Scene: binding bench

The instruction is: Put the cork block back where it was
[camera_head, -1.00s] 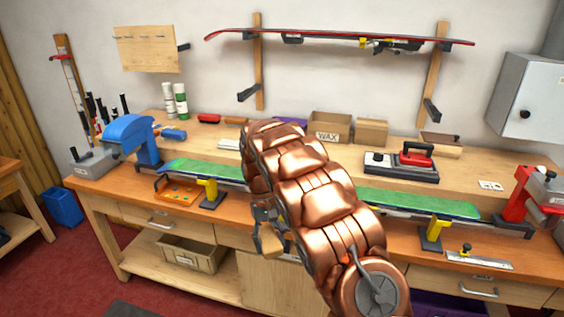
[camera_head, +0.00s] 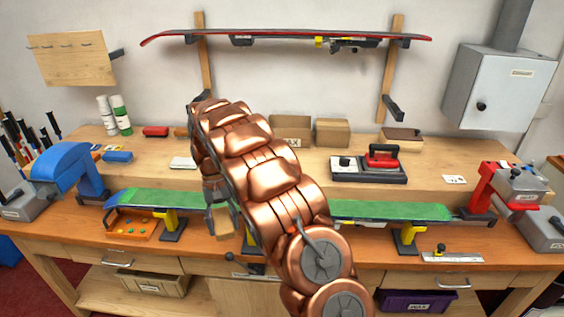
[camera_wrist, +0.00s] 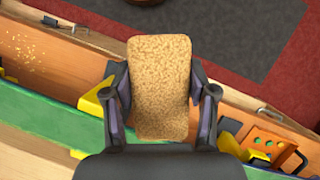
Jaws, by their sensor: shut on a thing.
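The cork block (camera_wrist: 160,85) is a tan, speckled block with rounded corners, held between the two fingers of my gripper (camera_wrist: 163,100) in the wrist view. In the head view the cork block (camera_head: 224,222) shows small at the end of my copper arm, in front of the bench, and my gripper (camera_head: 217,200) is partly hidden by the arm. The gripper is shut on the block. In the wrist view the block is above the bench's front edge, near the green ski (camera_wrist: 60,125). My arm hides the middle of the ski in the head view.
An orange tray (camera_head: 132,229) with small parts lies under the ski's left end. Yellow supports (camera_head: 408,236) hold the ski.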

